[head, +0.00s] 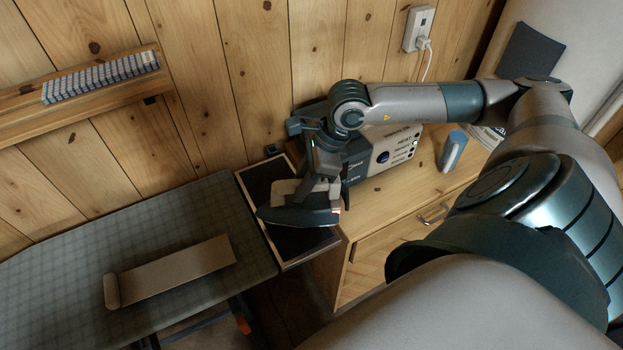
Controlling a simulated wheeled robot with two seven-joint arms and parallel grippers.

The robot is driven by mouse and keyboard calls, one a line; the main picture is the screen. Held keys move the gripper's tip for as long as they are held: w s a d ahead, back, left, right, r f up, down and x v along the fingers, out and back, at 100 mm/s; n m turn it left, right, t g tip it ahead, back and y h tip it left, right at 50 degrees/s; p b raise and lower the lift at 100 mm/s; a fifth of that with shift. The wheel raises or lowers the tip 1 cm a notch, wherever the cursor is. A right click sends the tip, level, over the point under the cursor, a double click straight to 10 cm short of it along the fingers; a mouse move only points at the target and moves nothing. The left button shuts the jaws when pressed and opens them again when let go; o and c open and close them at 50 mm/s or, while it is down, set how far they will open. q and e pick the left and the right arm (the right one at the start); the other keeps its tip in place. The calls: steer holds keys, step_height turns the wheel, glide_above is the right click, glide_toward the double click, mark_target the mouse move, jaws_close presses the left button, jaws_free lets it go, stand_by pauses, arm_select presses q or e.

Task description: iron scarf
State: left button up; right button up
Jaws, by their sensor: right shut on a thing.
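A tan scarf (180,269) lies on the checked grey ironing board (60,258) at the lower left. Most of it is a flat strip, with a thicker rolled part at its left end. My right gripper (318,190) is shut on the iron (298,216), which has a dark pointed body with its tip to the left. The iron is over or on the dark rest plate (290,247) at the board's right end; I cannot tell whether it touches. My left gripper is not in view.
A wall shelf (100,85) holds a striped item at the upper left. A plugged outlet (418,28) is on the wall.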

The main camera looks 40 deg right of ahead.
mark_target(275, 186)
steer(key=w+a+n+g+b, duration=0.1)
steer(key=a+n, duration=0.1)
steer(key=n, duration=0.1)
steer(key=a+f+n+g+b, duration=0.1)
steer(key=a+n, duration=0.1)
steer(key=n, duration=0.1)
steer(key=w+a+n+g+b, duration=0.1)
steer(key=a+n, duration=0.1)
steer(key=n, duration=0.1)
steer(key=shift+w+f+n+g+y, duration=0.2)
steer(key=shift+w+n+g+y, duration=0.1)
steer(key=shift+n, duration=0.1)
arm_select(q)
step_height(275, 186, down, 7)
steer(key=b, duration=0.4)
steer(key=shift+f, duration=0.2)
arm_select(e)
steer(key=w+a+r+n+g+h, duration=0.2)
steer(key=a+n, duration=0.3)
steer(key=n, duration=0.6)
steer(key=shift+a+r+n+g+h, duration=0.2)
steer(key=shift+r+n+g+h, duration=0.25)
steer(key=shift+g, duration=0.25)
steer(key=shift+f, duration=0.1)
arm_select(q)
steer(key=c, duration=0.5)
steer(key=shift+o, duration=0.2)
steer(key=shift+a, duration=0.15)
arm_select(e)
steer(key=shift+a, duration=0.1)
